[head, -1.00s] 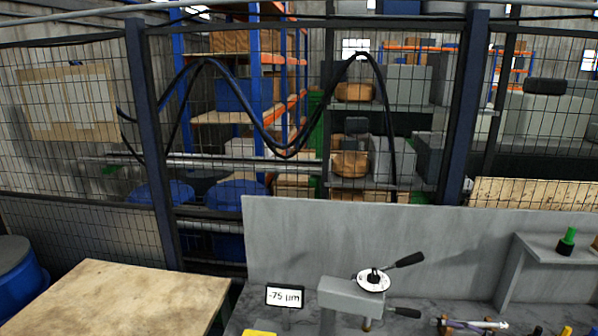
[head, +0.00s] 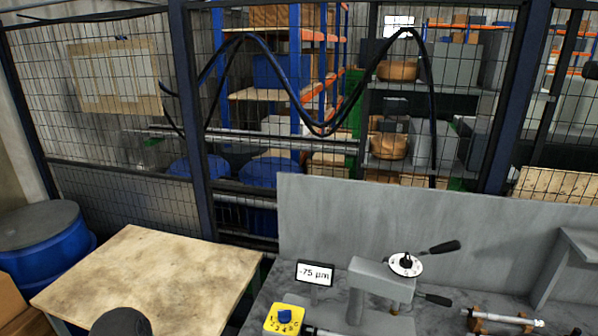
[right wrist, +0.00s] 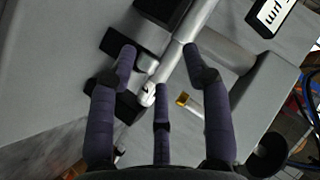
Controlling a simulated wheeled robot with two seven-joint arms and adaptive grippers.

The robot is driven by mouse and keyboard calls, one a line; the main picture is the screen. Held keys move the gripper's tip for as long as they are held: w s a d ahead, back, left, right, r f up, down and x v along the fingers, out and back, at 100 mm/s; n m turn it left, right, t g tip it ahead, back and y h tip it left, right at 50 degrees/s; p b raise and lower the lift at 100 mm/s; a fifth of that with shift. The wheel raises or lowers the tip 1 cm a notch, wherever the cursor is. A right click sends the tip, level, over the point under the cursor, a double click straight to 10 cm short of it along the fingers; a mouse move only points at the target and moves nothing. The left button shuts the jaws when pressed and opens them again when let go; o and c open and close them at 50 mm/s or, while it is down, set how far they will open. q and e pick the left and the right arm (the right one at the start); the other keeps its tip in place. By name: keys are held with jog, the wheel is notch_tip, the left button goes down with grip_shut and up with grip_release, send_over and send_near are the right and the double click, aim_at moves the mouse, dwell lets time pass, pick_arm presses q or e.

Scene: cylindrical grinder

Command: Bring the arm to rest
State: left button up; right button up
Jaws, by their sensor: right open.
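My right gripper (right wrist: 158,68) shows in the right wrist view with its dark purple fingers spread apart and nothing between them. Beyond the fingers are a silver cylindrical part (right wrist: 172,65) and grey blocks of the grinder; I cannot tell how far the fingertips are from them. The right gripper does not show in the head view. My left gripper is not in view. The grinder's grey head with a white dial (head: 405,264) and black levers stands at the lower right of the head view.
A display (head: 314,273) reads -75 µm, beside a yellow dial box (head: 285,319). A grey panel (head: 420,225) backs the machine. A mesh fence runs behind.

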jog(key=s+a+f+g, duration=0.3)
jog(key=s+a+g, duration=0.15)
jog(key=s, duration=0.55)
jog(key=s+a+f+g, duration=0.25)
jog(key=s+a, duration=0.35)
jog(key=s, duration=0.5)
jog(key=s+a+f+g, duration=0.2)
jog(key=s+a+g, duration=0.25)
jog(key=s, duration=0.55)
notch_tip(320, 180, down, 11)
jog(key=w+a+n+b, duration=0.1)
jog(key=a+b, duration=0.1)
jog(key=b, duration=1.1)
jog(key=shift+w+f+n, duration=0.2)
jog(key=shift+w+n, duration=0.05)
jog(key=shift+n, duration=0.15)
